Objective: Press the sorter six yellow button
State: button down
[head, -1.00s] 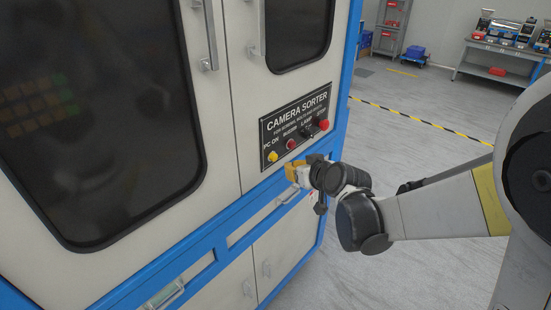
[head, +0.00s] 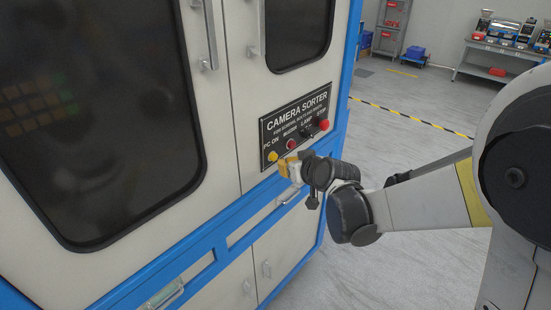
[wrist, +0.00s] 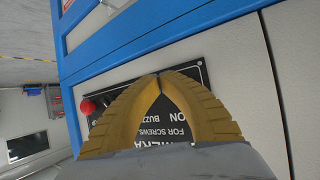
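The camera sorter (head: 222,120) is a white and blue cabinet. Its black control panel (head: 300,113) carries a yellow button (head: 273,156) at the lower left, labelled PC ON. My gripper (head: 283,167) is just right of and slightly below the yellow button in the head view; whether it touches the panel cannot be told. In the wrist view the yellow-brown fingers (wrist: 158,76) meet at their tips with nothing seen between them. The panel (wrist: 215,77) shows behind them, and the yellow button is hidden there.
On the panel are a small red button (head: 291,144), a dark lamp knob (head: 307,134) and a red stop button (head: 324,125), also in the wrist view (wrist: 88,106). Door handles (head: 209,40) stick out above. A blue frame rail (head: 240,205) runs below the panel.

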jog(key=shift+a, duration=0.15)
dwell(0.7)
jog(key=shift+w+a, duration=0.2)
jog(key=shift+w, duration=0.05)
jog(key=shift+w+a, duration=0.25)
jog(key=shift+a, duration=0.1)
dwell(0.7)
jog(key=shift+d, duration=0.1)
jog(key=shift+s+d, duration=0.5)
jog(key=shift+d, duration=0.1)
dwell(0.3)
jog(key=shift+s+d, duration=0.8)
jog(key=shift+d, duration=0.2)
jog(key=shift+s+d, duration=0.75)
jog(key=shift+d, duration=0.2)
